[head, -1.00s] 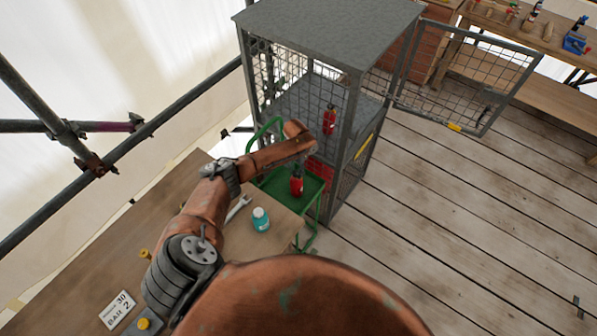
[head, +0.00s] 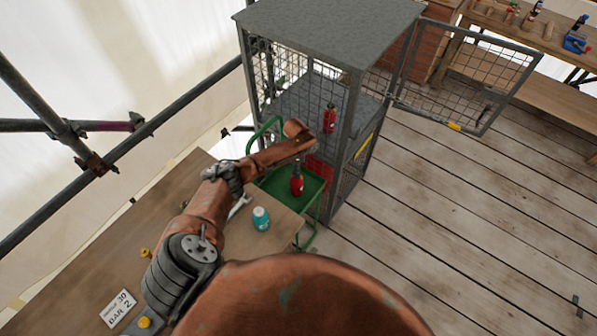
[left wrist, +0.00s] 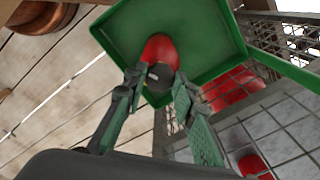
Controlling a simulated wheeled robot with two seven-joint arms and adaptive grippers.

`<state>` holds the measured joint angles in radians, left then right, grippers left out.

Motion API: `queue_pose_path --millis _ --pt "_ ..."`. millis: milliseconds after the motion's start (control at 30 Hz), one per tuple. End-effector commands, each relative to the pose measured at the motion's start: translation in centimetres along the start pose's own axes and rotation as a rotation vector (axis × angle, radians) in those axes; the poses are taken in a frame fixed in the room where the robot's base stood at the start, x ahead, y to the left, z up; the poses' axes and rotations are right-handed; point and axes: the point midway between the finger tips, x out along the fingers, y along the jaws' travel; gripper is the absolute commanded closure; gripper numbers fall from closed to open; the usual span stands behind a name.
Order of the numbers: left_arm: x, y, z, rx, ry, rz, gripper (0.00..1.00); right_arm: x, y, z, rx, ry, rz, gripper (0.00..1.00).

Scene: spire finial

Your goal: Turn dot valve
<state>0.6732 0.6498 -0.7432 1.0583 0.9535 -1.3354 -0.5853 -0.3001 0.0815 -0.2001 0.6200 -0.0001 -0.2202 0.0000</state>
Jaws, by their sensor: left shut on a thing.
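A red bottle (head: 297,186) with a dark top stands in the green tray of a trolley (head: 272,186). It also shows in the left wrist view (left wrist: 158,48), with its black valve (left wrist: 161,76) toward the camera. My left gripper (left wrist: 160,82) is shut on the valve, one finger on each side of it. In the head view my left forearm reaches over the tray and mostly hides that gripper. A dot on the valve is too small to tell. My right gripper is not in view.
A grey mesh cage (head: 346,95) stands right behind the trolley, holding another red bottle (head: 329,119); its mesh door (head: 467,75) is open. A wooden table (head: 95,265) with a teal bottle (head: 261,219) and a wrench lies below my arm.

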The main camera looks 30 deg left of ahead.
Motion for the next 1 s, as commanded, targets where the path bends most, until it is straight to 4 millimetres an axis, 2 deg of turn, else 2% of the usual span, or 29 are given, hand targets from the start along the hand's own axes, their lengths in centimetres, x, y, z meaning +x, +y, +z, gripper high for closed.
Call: queue_pose_path --millis 267,1000 --pt "-0.07 -0.02 -0.08 0.057 0.002 -0.001 1.00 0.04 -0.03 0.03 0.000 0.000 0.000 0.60" --pt "-0.08 -0.04 -0.02 0.054 0.002 -0.001 1.00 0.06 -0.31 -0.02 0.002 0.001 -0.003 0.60"
